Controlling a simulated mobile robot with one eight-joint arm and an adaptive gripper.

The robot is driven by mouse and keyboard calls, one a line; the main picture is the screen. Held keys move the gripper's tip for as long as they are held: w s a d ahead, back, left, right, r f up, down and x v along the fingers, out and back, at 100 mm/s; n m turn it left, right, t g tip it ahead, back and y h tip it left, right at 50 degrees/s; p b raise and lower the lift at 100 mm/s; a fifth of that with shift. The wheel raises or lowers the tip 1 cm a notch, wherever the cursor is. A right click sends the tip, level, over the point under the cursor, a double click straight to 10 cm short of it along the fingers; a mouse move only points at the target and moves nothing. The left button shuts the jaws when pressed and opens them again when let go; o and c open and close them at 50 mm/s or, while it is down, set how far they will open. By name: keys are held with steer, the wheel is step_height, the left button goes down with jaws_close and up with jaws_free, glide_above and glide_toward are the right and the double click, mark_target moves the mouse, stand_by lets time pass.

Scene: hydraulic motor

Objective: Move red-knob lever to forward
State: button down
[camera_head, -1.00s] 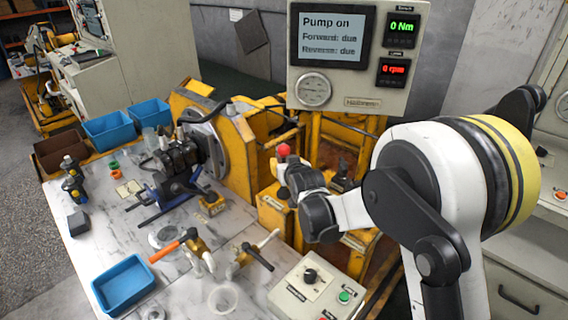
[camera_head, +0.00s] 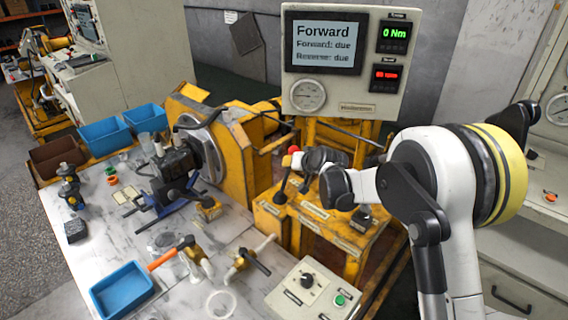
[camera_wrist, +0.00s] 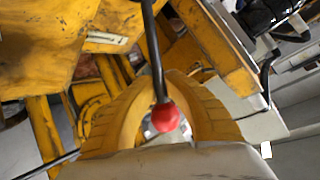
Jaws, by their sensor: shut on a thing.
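The red-knob lever shows its red knob (camera_head: 294,150) at the tip of my gripper (camera_head: 300,160) in the head view, above the yellow valve stand (camera_head: 318,215). In the wrist view the red knob (camera_wrist: 165,117) sits between the two curved yellow fingers of my gripper (camera_wrist: 163,88), with its dark rod running up the picture. My gripper is shut on the lever near the knob. The lever's base is partly hidden in the head view. The display (camera_head: 323,42) reads "Forward", with "Forward: due" and "Reverse: due" below.
Another dark lever (camera_head: 281,190) stands just left of my gripper, and a black knob (camera_head: 363,216) stands to its right. A control box (camera_head: 305,290) with a green button is in front. An orange-handled valve (camera_head: 172,255) and blue tray (camera_head: 122,290) lie on the bench.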

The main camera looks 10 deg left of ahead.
steer(key=shift+w+f, duration=0.1)
steer(key=shift+w, duration=0.05)
steer(key=c, duration=1.4)
jaws_free()
steer(key=shift+d, duration=0.1)
steer(key=shift+c, duration=0.2)
steer(key=v, duration=1.2)
steer(key=shift+w+d, duration=0.1)
